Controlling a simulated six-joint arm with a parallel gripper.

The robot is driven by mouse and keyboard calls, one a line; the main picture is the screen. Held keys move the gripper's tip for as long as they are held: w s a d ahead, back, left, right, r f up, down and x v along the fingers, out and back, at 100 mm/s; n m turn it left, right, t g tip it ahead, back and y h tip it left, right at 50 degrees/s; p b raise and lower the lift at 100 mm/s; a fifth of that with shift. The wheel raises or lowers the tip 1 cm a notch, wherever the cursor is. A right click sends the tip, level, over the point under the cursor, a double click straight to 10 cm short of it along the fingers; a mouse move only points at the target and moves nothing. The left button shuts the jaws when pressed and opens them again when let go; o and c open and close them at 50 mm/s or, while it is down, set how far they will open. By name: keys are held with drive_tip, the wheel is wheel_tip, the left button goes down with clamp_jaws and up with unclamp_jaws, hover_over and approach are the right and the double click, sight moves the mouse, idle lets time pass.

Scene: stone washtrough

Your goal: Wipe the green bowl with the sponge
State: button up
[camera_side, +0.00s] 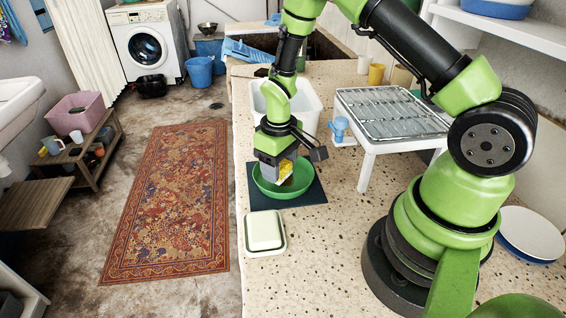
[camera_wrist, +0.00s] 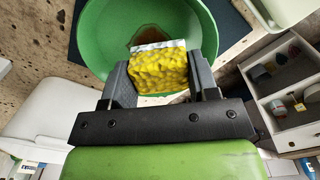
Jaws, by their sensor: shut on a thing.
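The green bowl (camera_side: 262,184) stands on a dark mat (camera_side: 311,192) on the speckled counter. My gripper (camera_side: 278,170) points down over the bowl and is shut on the sponge (camera_side: 285,170), which is yellow with a pale layer at its end. In the wrist view the sponge (camera_wrist: 160,70) sits between the two dark fingers of my gripper (camera_wrist: 163,85), over the inside of the green bowl (camera_wrist: 92,40). A brown stain (camera_wrist: 150,34) shows on the bowl's inside, partly hidden by the sponge. I cannot tell whether the sponge touches the bowl.
A white tub (camera_side: 312,110) stands behind the bowl. A pale green dish with a lid (camera_side: 264,232) is in front of it. A white rack with a metal top (camera_side: 392,112) stands to the right. The counter's left edge is close to the bowl.

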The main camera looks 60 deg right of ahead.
drive_tip(key=shift+s+d, duration=0.2)
drive_tip(key=shift+d, duration=0.55)
drive_tip(key=shift+s+d, duration=0.2)
drive_tip(key=shift+d, duration=0.5)
drive_tip(key=a, duration=0.1)
drive_tip(key=w+a, duration=0.1)
drive_tip(key=a, duration=0.1)
drive_tip(key=shift+a, duration=0.1)
drive_tip(key=shift+a+r, duration=0.2)
drive_tip(key=shift+r, duration=0.05)
drive_tip(key=shift+f, duration=0.15)
drive_tip(key=shift+r, duration=3.2)
